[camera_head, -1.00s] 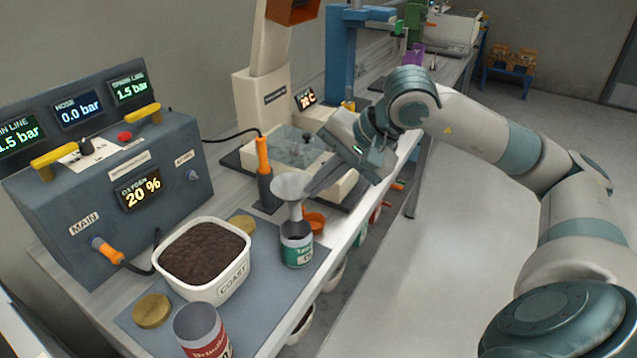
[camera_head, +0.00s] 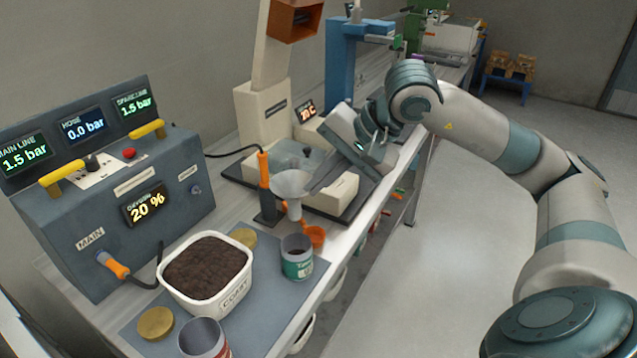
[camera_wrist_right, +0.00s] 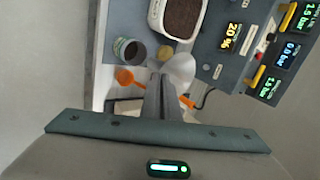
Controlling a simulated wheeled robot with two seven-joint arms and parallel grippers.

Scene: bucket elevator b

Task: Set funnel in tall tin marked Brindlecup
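My right gripper (camera_head: 314,188) is shut on the rim of a grey metal funnel (camera_head: 291,182). The funnel is upright, its spout pointing down, just behind and above the open green-labelled tin (camera_head: 298,262). The wrist view also shows the funnel (camera_wrist_right: 183,67) at the fingertips of the right gripper (camera_wrist_right: 166,82), with the green-labelled tin (camera_wrist_right: 128,50) beside it. The red-labelled tin (camera_head: 203,340), which carries the Brindlecup name, stands open at the bottom edge of the head view, partly cut off. My left gripper is not in view.
A white tub (camera_head: 235,292) of dark grounds stands between the tins and the grey gauge box (camera_head: 110,210). Brass lids (camera_head: 156,323) lie on the mat. An orange scoop (camera_head: 315,236) and an orange-handled tool (camera_head: 264,172) are close to the funnel.

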